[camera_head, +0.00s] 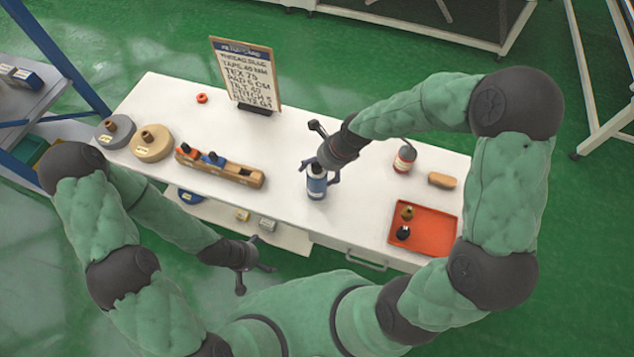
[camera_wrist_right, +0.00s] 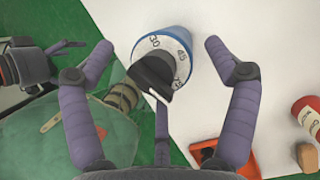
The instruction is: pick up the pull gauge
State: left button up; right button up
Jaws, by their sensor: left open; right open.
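A blue and white upright cylinder (camera_head: 317,187) with a dark top stands at the front middle of the white table; it looks like the pull gauge. In the right wrist view the gauge (camera_wrist_right: 165,38) shows a numbered white ring, a blue rim and a black part on top. My right gripper (camera_head: 322,166) is open right above it. In the wrist view its fingers (camera_wrist_right: 158,52) lie either side of the gauge, with gaps showing. My left gripper (camera_head: 257,278) is open and empty, in front of the table edge.
On the table (camera_head: 290,142) are a wooden block holder (camera_head: 220,171), two round discs (camera_head: 152,143), a sign (camera_head: 246,75), a red-labelled can (camera_head: 404,158), a tan block (camera_head: 441,181) and an orange tray (camera_head: 440,220) with small items.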

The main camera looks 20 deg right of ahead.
jog(key=x, duration=0.2)
jog(key=shift+w+f, duration=0.1)
jog(key=shift+f, duration=0.2)
jog(key=shift+c, duration=0.3)
jog(key=shift+r, duration=0.15)
jog(key=c, duration=1.6)
